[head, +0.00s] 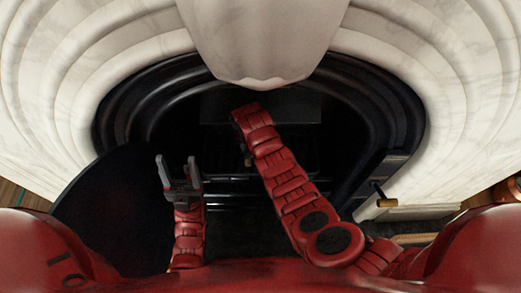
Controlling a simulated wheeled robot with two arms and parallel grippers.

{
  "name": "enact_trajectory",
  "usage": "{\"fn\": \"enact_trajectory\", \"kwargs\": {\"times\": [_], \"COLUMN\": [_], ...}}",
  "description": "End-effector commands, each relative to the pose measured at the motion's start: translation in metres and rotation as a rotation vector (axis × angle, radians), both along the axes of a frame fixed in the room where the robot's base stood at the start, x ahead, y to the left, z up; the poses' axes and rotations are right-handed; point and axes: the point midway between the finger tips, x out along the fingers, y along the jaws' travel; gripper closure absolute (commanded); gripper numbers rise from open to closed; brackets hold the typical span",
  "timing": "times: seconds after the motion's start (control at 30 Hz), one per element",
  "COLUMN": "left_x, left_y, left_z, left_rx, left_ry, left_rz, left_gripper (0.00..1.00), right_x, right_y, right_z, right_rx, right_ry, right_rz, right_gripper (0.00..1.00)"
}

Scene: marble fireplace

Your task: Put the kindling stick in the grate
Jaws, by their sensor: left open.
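The dark grate (298,158) sits inside the black fireplace opening, partly hidden by my right arm. My left gripper (177,163) is open and empty, fingers pointing up the picture, left of the grate and apart from it. My right arm reaches from the lower right over the grate. Its wrist end is at the upper middle, and the right gripper's fingers are hidden beneath it. A small brownish bit shows beside that wrist; I cannot tell what it is. I cannot make out the kindling stick for certain.
A white marble surround (75,75) curves around the opening, with a marble piece (262,40) jutting in at top centre. A dark round panel (105,215) stands at the left. A tan bar (415,239) lies at the lower right, near a black bracket (385,175).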

Motion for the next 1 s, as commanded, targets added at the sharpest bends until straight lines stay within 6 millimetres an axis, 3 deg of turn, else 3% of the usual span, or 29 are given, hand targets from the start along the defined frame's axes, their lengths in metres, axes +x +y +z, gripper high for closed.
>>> {"fn": "enact_trajectory", "kwargs": {"times": [0.47, 0.9, 0.93, 1.0], "left_x": [-0.004, -0.004, -0.004, -0.004], "left_y": [0.0, 0.0, 0.0, 0.0], "left_z": [-0.019, -0.018, -0.018, -0.018], "left_rx": [0.031, 0.032, 0.032, 0.032], "left_ry": [-0.023, -0.026, -0.026, -0.026], "left_rz": [0.001, 0.002, 0.002, 0.002], "left_gripper": [0.4, 0.4, 0.4, 0.4], "right_x": [0.012, 0.013, 0.013, 0.013], "right_y": [-0.044, -0.046, -0.046, -0.046], "right_z": [-0.033, -0.037, -0.036, -0.036], "right_rx": [0.001, 0.002, 0.002, 0.002], "right_ry": [0.001, 0.0, 0.0, 0.0], "right_rz": [0.0, 0.001, 0.001, 0.001], "right_gripper": [1.0, 1.0, 0.67, 0.55]}}
